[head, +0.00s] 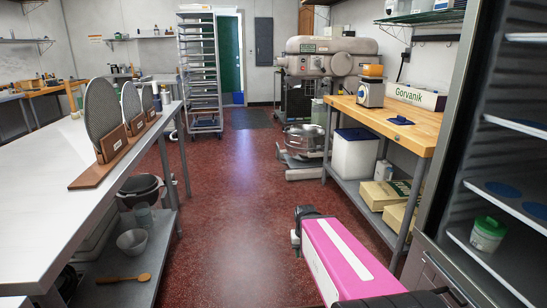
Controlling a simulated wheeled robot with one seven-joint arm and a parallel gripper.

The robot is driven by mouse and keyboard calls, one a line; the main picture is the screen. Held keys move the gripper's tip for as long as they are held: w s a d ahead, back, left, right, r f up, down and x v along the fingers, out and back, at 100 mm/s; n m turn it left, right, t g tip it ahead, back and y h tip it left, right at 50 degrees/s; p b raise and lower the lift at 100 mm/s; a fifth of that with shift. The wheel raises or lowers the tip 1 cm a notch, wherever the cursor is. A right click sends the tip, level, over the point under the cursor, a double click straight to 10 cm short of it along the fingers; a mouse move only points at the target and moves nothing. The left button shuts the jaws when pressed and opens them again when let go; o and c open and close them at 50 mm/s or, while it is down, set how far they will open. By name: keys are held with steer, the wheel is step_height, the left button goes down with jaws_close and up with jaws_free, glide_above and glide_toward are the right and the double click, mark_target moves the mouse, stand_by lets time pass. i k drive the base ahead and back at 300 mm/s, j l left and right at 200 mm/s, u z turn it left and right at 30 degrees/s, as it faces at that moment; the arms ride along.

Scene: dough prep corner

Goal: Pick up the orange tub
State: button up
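My pink arm reaches in from the bottom right, low over the floor and well short of that table's far end.
A blue flat item (400,121) lies on the wooden table. A white bin (354,153) and boxes (384,194) fill its lower shelf. A steel table (40,165) stands left, a fridge (460,150) right. The red floor (235,190) between is clear.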

mark_target(368, 70)
steer(key=i+j+z, duration=0.15)
steer(key=i, duration=0.3)
steer(key=i+z, duration=0.1)
steer(key=i, duration=0.3)
steer(key=i+j+z, duration=0.15)
steer(key=i, duration=0.3)
steer(key=i+j+z, duration=0.1)
steer(key=i+j, duration=0.2)
steer(key=i, duration=0.1)
